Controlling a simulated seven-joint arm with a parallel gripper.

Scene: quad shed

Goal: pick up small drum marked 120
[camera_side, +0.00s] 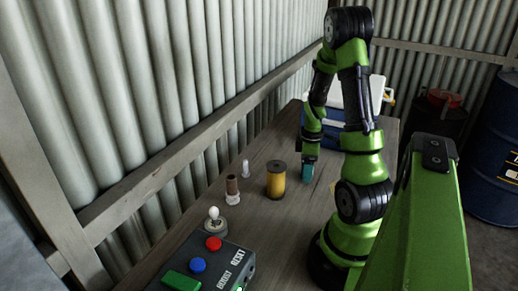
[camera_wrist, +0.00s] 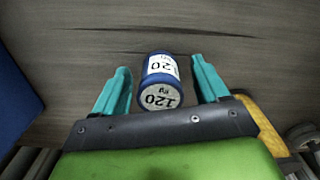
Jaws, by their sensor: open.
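The small drum (camera_wrist: 160,80) marked 120 shows in the wrist view as a blue cylinder with white labels on its end and side. My gripper (camera_wrist: 162,78) is open, with one teal finger on each side of the drum. A gap shows between the drum and each finger in that view. In the side view my gripper (camera_side: 308,172) points down low over the table, and I cannot make out the drum there.
A yellow drum (camera_side: 276,182) stands left of my gripper on the wooden table (camera_side: 262,222). Several small items, including a brown-topped piece (camera_side: 232,190), stand further left. A button box (camera_side: 205,268) is at the front. A blue and white cooler (camera_side: 378,95) stands behind.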

